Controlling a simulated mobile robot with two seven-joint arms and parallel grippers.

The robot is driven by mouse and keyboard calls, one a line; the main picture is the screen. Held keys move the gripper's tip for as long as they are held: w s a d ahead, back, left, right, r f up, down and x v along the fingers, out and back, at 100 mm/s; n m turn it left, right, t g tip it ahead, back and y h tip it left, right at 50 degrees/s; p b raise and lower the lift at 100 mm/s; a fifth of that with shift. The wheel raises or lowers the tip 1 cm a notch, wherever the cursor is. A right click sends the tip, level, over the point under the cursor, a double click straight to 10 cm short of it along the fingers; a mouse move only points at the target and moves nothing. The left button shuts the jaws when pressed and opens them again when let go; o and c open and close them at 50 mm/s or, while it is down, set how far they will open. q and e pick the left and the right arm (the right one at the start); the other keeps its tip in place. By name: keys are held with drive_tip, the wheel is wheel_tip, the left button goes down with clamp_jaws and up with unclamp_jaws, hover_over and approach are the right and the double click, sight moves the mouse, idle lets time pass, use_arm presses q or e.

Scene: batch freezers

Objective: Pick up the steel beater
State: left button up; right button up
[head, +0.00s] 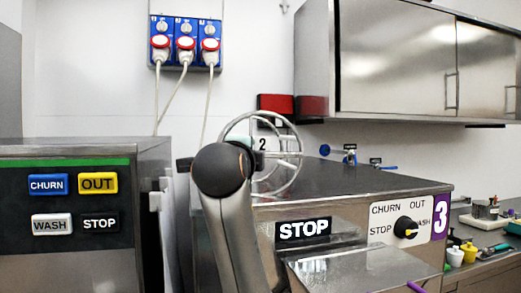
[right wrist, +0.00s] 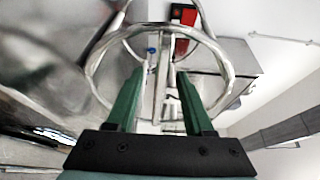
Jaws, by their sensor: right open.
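The steel beater (head: 299,157) is a shiny ring with crossbars. In the head view it appears above the left end of machine 3, partly hidden behind my arm. In the right wrist view the beater (right wrist: 161,88) fills the upper middle, with its rings around a central bar. My right gripper (right wrist: 160,76) is open, its green fingers on either side of that bar, with a gap to each finger. Contact cannot be told. In the head view this gripper is mostly hidden behind my dark arm joint. My left gripper is not in view.
Machine 3 (head: 365,178) has a STOP sign and a selector knob (head: 405,228). Another machine (head: 70,215) with CHURN, OUT, WASH and STOP labels stands at left. Steel cabinets (head: 395,60) hang at upper right. Small items lie on the right counter. Cables hang from blue sockets (head: 186,42).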

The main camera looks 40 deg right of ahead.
drive_tip(key=p+x, duration=0.2)
drive_tip(key=x, duration=0.3)
drive_tip(key=shift+s+d, duration=0.1)
drive_tip(key=shift+s, duration=0.05)
drive_tip(key=shift+c, duration=0.3)
clamp_jaws()
idle(0.9)
